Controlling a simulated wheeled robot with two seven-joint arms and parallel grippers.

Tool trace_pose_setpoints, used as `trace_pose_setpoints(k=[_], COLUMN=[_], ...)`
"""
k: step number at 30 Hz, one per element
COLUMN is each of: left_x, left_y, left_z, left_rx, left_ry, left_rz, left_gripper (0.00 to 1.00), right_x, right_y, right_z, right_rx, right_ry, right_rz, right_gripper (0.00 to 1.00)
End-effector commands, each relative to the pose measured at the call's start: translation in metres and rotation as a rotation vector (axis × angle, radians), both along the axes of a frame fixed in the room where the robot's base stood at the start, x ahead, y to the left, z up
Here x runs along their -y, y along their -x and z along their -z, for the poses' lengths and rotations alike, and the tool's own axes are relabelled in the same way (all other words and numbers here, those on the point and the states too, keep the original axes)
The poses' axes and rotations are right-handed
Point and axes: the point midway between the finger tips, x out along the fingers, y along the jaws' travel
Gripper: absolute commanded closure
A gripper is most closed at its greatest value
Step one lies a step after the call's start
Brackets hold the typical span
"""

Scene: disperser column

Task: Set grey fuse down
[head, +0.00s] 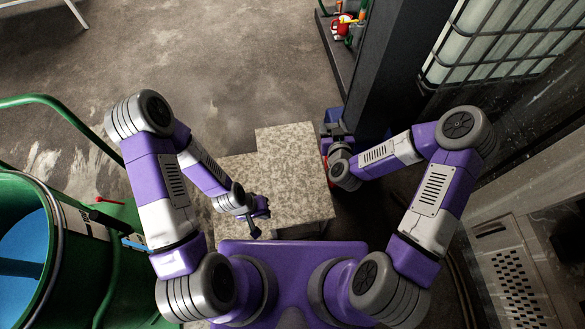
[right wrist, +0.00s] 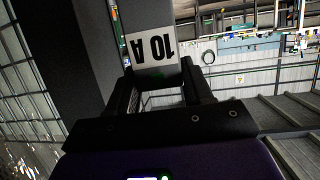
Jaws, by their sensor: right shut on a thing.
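The grey fuse (right wrist: 150,72) with a white "10 A" label, upside down in the picture, is between the two dark fingers of my right gripper (right wrist: 155,80) in the right wrist view. The gripper is shut on it. In the head view my right gripper (head: 337,140) is beyond the right edge of the speckled table, beside the dark column; I cannot clearly make out the fuse there. My left gripper (head: 260,214) is over the speckled table (head: 295,180), with no object visible in it; its opening is unclear.
A dark column (head: 390,75) stands just beyond my right gripper, with a shelf of small colourful items (head: 345,28) behind it. A green drum (head: 25,285) is at the left. A caged white tank (head: 500,45) is at the upper right. The tabletop looks clear.

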Motion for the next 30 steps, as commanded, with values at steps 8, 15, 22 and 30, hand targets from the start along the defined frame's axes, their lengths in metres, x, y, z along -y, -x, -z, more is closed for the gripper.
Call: trace_pose_setpoints(k=[8,15,22,30], left_x=[0.000,0.000,0.000,0.000], left_y=[0.000,0.000,0.000,0.000], left_z=[0.028,0.036,0.056,0.066], left_rx=[0.000,0.000,0.000,0.000], left_ry=[0.000,0.000,0.000,0.000], left_rz=[0.000,0.000,0.000,0.000], left_gripper=[1.00,1.00,1.00,1.00], right_x=[-0.068,-0.092,-0.093,-0.093], right_y=[-0.003,0.002,0.002,0.002], right_z=[0.100,0.133,0.178,0.201], right_rx=[-0.004,0.000,-0.003,0.000], right_ry=[-0.001,0.007,0.007,0.006], right_rz=[-0.076,-0.096,-0.096,-0.097], right_gripper=[0.81,0.81,0.81,0.81])
